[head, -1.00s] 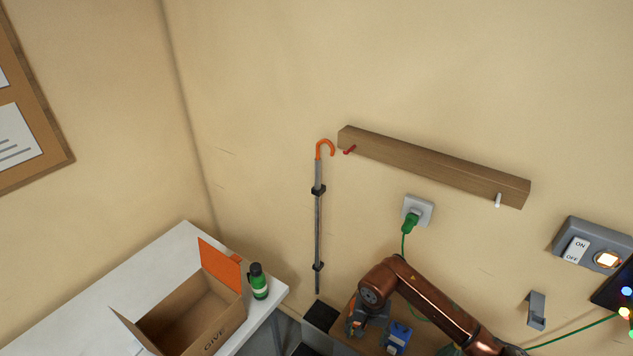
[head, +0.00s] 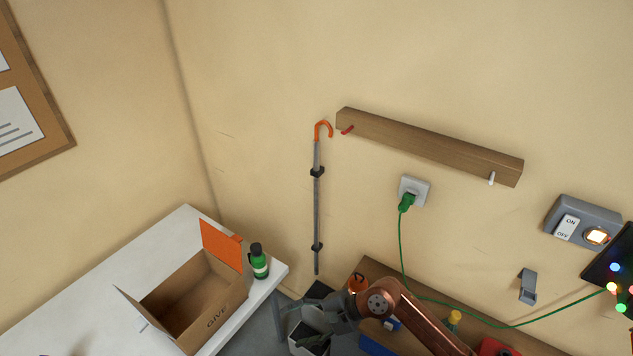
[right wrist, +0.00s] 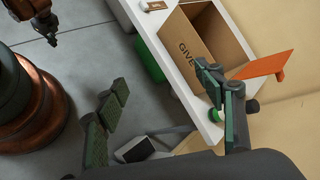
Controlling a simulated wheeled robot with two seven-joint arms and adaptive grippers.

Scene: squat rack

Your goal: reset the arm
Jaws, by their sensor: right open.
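My right arm (head: 424,322) is copper and comes in from the lower right in the head view. Its gripper (head: 300,326) points left, near the right end of the white table, above a bin with dark contents. In the right wrist view the gripper (right wrist: 168,108) shows its two green-padded fingers wide apart with nothing between them. The open box and the table lie beyond the fingers. Copper and dark parts of my left gripper (right wrist: 46,24) show at the top left of the right wrist view; its jaws are not clear.
An open GIVE box (head: 218,316) and a green bottle (head: 258,262) stand on the white table (head: 120,278). An orange-handled cane (head: 317,210) is upright at the wall. A green cord (head: 401,240) runs from the socket along the wooden bench (head: 440,303).

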